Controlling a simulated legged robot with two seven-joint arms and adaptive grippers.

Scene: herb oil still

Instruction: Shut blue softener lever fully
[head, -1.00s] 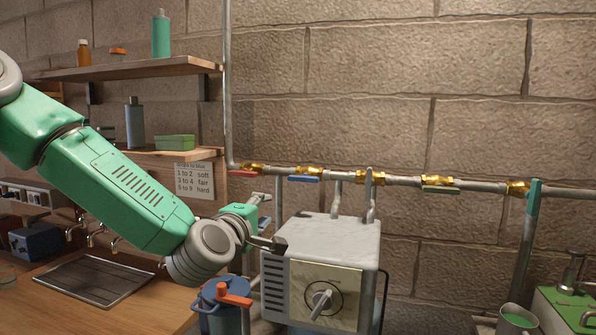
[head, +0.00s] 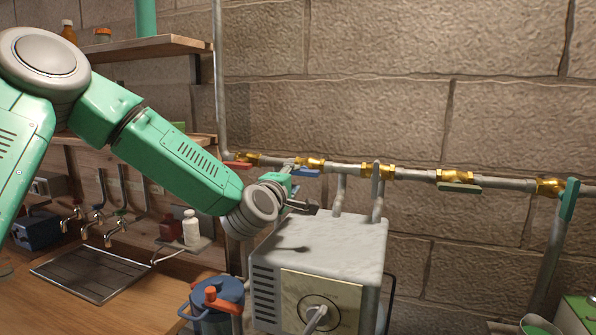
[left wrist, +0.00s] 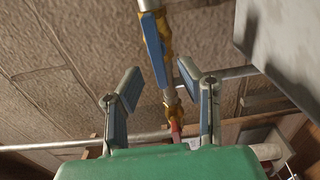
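The blue lever (head: 306,173) is on a brass valve (head: 311,162) on the wall pipe, lying roughly along the pipe. In the left wrist view the blue lever (left wrist: 154,48) shows ahead of the fingers, near the line between them. My left gripper (head: 300,190) is just below and left of the lever in the head view, partly hidden by its own wrist. In the left wrist view my left gripper (left wrist: 160,84) has its two fingers spread apart with nothing held between them. I see no clear contact with the lever. My right gripper is out of view.
A red lever (head: 238,165) sits left along the same pipe, and a green lever (head: 459,187) sits to the right. A grey box with a dial (head: 330,240) stands below the valves.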

